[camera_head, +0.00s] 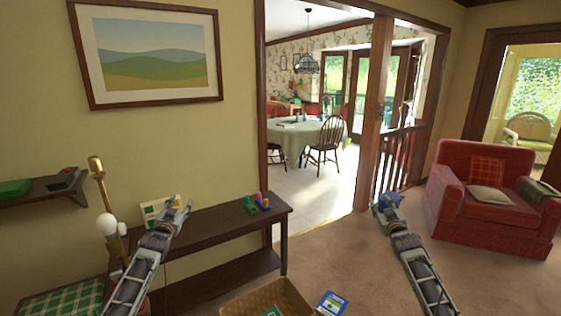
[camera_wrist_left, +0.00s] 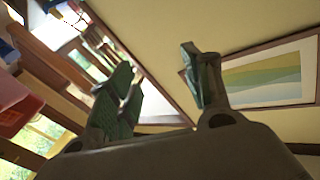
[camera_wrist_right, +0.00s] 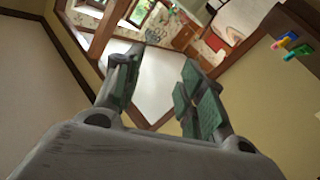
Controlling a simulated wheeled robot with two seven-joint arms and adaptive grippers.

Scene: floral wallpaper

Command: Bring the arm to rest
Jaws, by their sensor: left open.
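My left gripper (camera_head: 180,208) is raised in front of the dark wooden console table, at the left of the head view. In the left wrist view its fingers (camera_wrist_left: 157,78) stand apart with nothing between them. My right gripper (camera_head: 384,205) is raised over the carpet, to the left of the red armchair in the head view. In the right wrist view its fingers (camera_wrist_right: 160,75) are apart and empty.
The console table (camera_head: 225,222) carries small colored items (camera_head: 257,203), a framed card (camera_head: 155,211) and a brass lamp (camera_head: 107,222). A wicker basket (camera_head: 240,303) and a blue box (camera_head: 331,303) lie low in front. A red armchair (camera_head: 490,232) stands right. Carpet between is clear.

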